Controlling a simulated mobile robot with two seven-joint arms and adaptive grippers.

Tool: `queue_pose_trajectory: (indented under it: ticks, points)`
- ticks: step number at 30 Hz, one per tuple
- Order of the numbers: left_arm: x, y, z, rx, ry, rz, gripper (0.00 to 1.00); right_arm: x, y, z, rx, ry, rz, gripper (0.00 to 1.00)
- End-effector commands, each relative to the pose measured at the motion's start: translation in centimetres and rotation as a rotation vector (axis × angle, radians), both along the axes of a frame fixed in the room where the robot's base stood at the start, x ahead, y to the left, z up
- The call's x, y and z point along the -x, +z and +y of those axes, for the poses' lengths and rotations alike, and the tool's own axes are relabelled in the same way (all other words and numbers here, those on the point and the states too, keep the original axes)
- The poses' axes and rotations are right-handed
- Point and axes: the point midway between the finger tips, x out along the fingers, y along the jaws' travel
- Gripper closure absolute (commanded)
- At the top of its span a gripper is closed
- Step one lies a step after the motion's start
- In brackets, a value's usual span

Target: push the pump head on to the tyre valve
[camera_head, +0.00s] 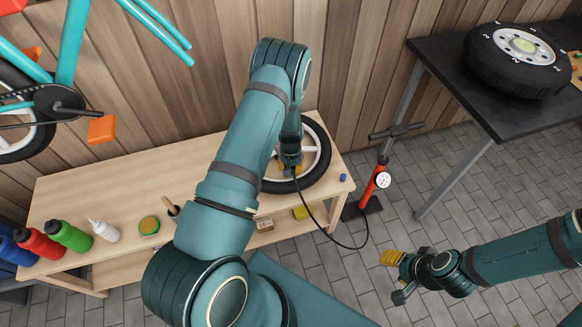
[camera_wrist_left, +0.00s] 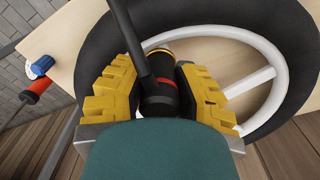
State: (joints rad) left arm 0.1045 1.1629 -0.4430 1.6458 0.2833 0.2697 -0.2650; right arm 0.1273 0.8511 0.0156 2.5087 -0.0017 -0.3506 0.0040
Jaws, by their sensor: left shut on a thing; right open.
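The wheel, with a black tyre (camera_head: 318,172) and white spokes, lies flat at the right end of the bench; its tyre (camera_wrist_left: 296,30) also fills much of the left wrist view. My left gripper (camera_head: 289,166) is over the wheel. In the left wrist view its yellow fingers (camera_wrist_left: 158,95) are shut on the black pump head (camera_wrist_left: 158,104), which has a red ring. The hose (camera_head: 327,231) runs from it to the red floor pump (camera_head: 371,183). I cannot make out the tyre valve or whether the head touches it. My right gripper (camera_head: 394,276) is open and empty above the floor.
A small blue cap (camera_head: 343,177) lies on the bench (camera_head: 105,181) by its right edge. Several bottles (camera_head: 70,236) and a round tin (camera_head: 149,225) stand at the left. A dark table (camera_head: 500,112) with another wheel (camera_head: 516,60) stands at the right.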

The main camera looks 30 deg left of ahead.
Motion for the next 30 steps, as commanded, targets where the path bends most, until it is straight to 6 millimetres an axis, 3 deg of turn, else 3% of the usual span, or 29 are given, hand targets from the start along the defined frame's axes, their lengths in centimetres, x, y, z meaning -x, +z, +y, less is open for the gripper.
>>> queue_pose_trajectory:
  ticks: [6, 7, 8, 21, 30]
  points:
    - [0.0, -0.5, 0.0, 0.000, 0.000, 0.000, 1.00, 0.0, -0.4, 0.0, 0.000, 0.000, 0.000, 0.53]
    - [0.0, -0.5, 0.0, 0.000, 0.000, 0.000, 0.68, 0.0, -0.4, 0.0, 0.000, 0.000, 0.000, 0.53]
    - [0.0, -0.4, 0.0, 0.000, 0.000, 0.000, 0.63, 0.0, -0.4, 0.0, 0.000, 0.000, 0.000, 0.53]
    - [0.0, -0.4, 0.0, 0.000, 0.000, 0.000, 0.63, -0.3, -0.3, 0.0, 0.001, -0.002, -0.009, 0.53]
    - [0.0, 2.0, 0.0, 0.000, 0.001, -0.001, 0.63, -0.1, 1.2, 0.0, 0.000, 0.000, -0.001, 0.53]
